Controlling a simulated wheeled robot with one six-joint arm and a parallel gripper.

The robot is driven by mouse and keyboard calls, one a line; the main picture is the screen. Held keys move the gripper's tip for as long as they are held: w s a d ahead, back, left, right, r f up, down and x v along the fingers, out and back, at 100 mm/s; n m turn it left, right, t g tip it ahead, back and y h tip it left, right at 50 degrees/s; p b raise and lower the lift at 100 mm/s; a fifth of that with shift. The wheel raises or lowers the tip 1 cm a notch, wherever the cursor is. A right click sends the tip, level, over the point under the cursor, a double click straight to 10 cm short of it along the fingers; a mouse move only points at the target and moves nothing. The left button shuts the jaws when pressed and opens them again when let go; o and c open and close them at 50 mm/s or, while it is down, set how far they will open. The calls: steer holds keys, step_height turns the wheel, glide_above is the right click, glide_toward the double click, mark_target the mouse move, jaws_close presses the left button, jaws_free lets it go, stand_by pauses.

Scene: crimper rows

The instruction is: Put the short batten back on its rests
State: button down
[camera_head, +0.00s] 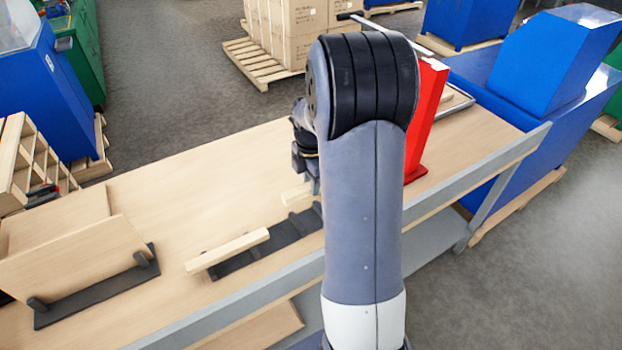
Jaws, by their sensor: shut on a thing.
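My gripper (306,172) is partly hidden behind my own arm, above the bench. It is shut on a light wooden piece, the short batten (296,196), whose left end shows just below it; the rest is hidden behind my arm. The batten appears close above the right part of a dark grey rest base (285,236); I cannot tell whether it touches. Another light batten (228,251) lies over the left part of that base, running slanted along the bench.
A wooden bench (190,185) carries all this. At its left, wooden boards (75,260) lean in a dark holder (98,288). A red upright piece (425,120) stands right of my arm. The bench's middle back is clear.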

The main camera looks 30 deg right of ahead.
steer(key=shift+f+b, duration=3.35)
steer(key=shift+f, duration=1.55)
steer(key=c, duration=1.1)
jaws_free()
step_height(320, 180, up, 11)
steer(key=shift+f+b, duration=0.1)
steer(key=shift+b, duration=0.2)
